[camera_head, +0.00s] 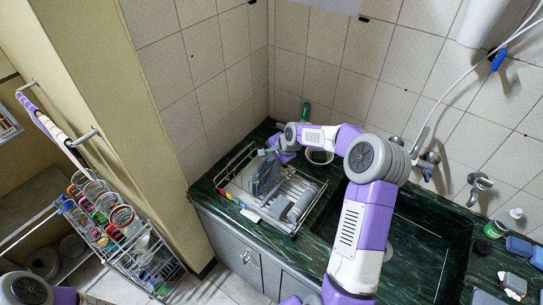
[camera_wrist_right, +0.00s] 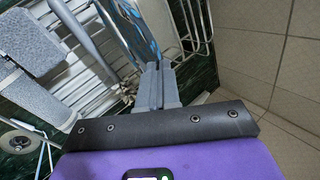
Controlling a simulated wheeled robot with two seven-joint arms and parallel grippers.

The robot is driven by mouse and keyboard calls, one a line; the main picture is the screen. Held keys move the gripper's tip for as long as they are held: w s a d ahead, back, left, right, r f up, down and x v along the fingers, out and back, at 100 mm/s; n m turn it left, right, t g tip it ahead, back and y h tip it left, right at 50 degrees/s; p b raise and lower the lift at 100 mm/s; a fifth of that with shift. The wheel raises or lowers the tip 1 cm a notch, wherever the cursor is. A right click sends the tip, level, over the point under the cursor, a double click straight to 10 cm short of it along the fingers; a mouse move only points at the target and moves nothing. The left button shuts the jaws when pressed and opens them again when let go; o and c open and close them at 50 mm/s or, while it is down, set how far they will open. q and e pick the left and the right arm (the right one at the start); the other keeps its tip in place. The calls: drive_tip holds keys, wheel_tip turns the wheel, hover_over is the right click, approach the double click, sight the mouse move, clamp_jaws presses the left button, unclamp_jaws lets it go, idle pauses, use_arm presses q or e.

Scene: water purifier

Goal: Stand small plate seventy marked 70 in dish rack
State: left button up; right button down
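A blue-grey plate (camera_head: 266,174) stands on edge in the dish rack (camera_head: 303,227) on the green counter. No number 70 can be read on it. My right gripper (camera_head: 272,152) is at the plate's upper edge. In the right wrist view, the fingers of the right gripper (camera_wrist_right: 158,85) are close together, with the edge of a blue patterned plate (camera_wrist_right: 139,28) between their tips. Wire bars of the rack (camera_wrist_right: 188,35) are beside and below it. My left gripper is out of view; only part of the left arm shows at the lower left.
Grey block-like items (camera_head: 298,204) lie in the rack's right part. The dark sink (camera_head: 420,245) is to the right, below wall taps (camera_head: 478,186). A tiled wall is close behind the rack. A wire shelf with cups (camera_head: 122,216) stands at the left.

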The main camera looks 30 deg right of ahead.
drive_tip(key=c, duration=1.3)
unclamp_jaws()
drive_tip(key=shift+r, duration=0.1)
drive_tip(key=v, duration=0.7)
drive_tip(key=shift+s+r, duration=0.15)
